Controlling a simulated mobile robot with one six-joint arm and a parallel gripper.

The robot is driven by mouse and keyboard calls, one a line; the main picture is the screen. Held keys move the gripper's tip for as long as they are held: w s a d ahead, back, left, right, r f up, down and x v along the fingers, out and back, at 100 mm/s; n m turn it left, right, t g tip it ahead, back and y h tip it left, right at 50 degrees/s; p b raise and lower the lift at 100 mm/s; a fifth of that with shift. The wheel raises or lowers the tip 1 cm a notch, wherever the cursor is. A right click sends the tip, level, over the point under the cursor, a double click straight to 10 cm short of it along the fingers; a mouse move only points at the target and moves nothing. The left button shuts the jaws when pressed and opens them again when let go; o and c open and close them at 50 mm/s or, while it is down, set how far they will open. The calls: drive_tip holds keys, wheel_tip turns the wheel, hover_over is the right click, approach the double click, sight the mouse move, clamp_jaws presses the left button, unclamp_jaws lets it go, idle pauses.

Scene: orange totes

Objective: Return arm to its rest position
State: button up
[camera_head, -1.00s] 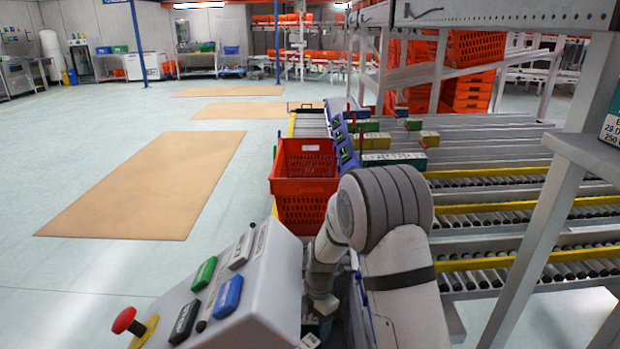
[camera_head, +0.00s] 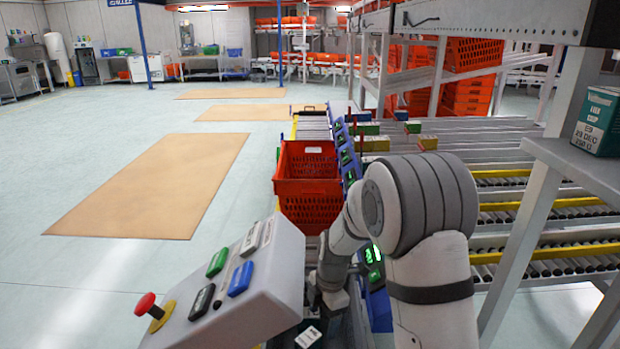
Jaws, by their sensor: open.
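My arm rises at the right of the control box and bends down behind it. My gripper (camera_head: 328,302) is low in the picture, partly hidden by the box's right edge. It is open, and I see nothing held in it; its fingertips are hard to make out. It hangs in front of the orange tote (camera_head: 308,190), apart from it.
A control box (camera_head: 250,285) with coloured buttons and a red knob stands at the lower left. Roller racks (camera_head: 530,210) with yellow rails fill the right. A teal carton (camera_head: 598,122) sits on a metal shelf. The floor (camera_head: 75,140) at left is open.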

drive_tip(key=s+d+r+m+t+p, duration=0.1)
drive_tip(key=s+d+r+m+p, duration=0.3)
drive_tip(key=s+r+m, duration=0.3)
drive_tip(key=s+d+r+m+t+h+p, duration=0.1)
drive_tip(key=s+d+r+m+p, duration=0.3)
drive_tip(key=r, duration=0.9)
drive_tip(key=s+d+r+m+t+p, duration=0.1)
drive_tip(key=s+d+r+m+p, duration=0.2)
drive_tip(key=s+r+m, duration=0.7)
drive_tip(key=shift+s+d+r+m+p, duration=0.3)
drive_tip(key=shift+s+d+m+p, duration=0.25)
drive_tip(key=shift+m, duration=0.65)
